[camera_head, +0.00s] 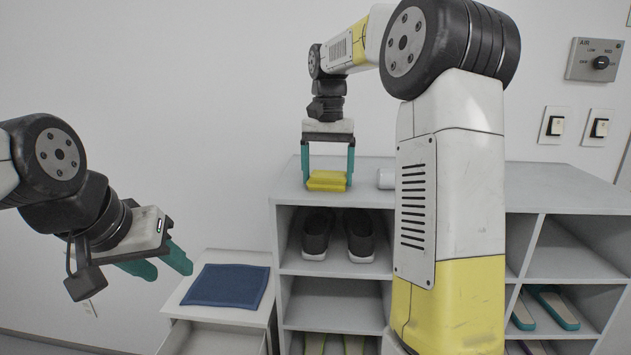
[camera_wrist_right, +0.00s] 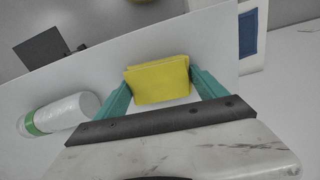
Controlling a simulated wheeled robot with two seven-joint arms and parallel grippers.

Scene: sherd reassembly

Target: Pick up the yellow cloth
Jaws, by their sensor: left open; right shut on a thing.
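The yellow cloth (camera_head: 327,181), folded into a thick block, is at the top of the shelf unit near its left end. My right gripper (camera_head: 328,172) points down over it, with one teal finger on each side, and is shut on it. In the right wrist view the cloth (camera_wrist_right: 158,80) sits between the two fingers. I cannot tell whether its underside touches the shelf top. My left gripper (camera_head: 165,263) is open and empty, to the left of the small cabinet.
A white bottle with a green band (camera_wrist_right: 60,115) lies on the shelf top (camera_head: 560,188) beside the cloth. A blue cloth (camera_head: 227,285) lies on the lower cabinet, whose drawer (camera_head: 215,338) looks open. Dark shoes (camera_head: 338,236) stand in the upper shelf compartment. My right arm hides the unit's middle.

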